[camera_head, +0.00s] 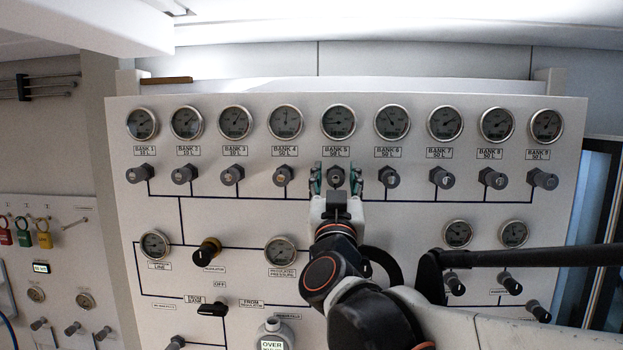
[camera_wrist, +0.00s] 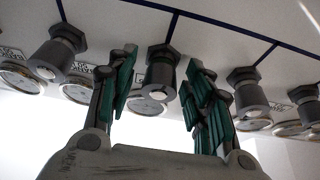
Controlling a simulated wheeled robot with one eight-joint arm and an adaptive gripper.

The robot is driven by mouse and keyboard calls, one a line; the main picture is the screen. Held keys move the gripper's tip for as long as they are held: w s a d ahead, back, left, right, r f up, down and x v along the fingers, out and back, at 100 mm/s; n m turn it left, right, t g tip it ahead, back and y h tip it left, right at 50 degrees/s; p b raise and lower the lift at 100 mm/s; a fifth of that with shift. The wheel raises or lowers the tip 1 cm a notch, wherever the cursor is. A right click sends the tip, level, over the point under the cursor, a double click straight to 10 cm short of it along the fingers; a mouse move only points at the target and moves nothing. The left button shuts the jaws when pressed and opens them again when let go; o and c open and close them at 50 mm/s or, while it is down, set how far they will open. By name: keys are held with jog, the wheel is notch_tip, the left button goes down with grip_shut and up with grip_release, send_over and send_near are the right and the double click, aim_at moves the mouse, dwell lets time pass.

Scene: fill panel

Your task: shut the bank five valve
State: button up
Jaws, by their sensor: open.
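The bank five valve (camera_head: 335,175) is a dark grey knob on the white panel, below the gauge (camera_head: 338,121) and its BANK 5 label (camera_head: 336,151). My gripper (camera_head: 336,182) is open, with its green-padded fingers on either side of this knob. In the wrist view the knob (camera_wrist: 160,72) shows between the open fingers of my gripper (camera_wrist: 158,90). Gaps show on both sides of it there, and the fingers do not appear to be closed on it. My gripper hides part of the panel just below the knob.
The bank four valve (camera_head: 283,175) and bank six valve (camera_head: 389,177) stand close on either side. A row of gauges runs above. A black and yellow regulator knob (camera_head: 207,251) and more gauges sit lower. A dark bar (camera_head: 530,256) crosses the lower right.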

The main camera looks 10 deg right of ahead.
jog(key=c, duration=1.1)
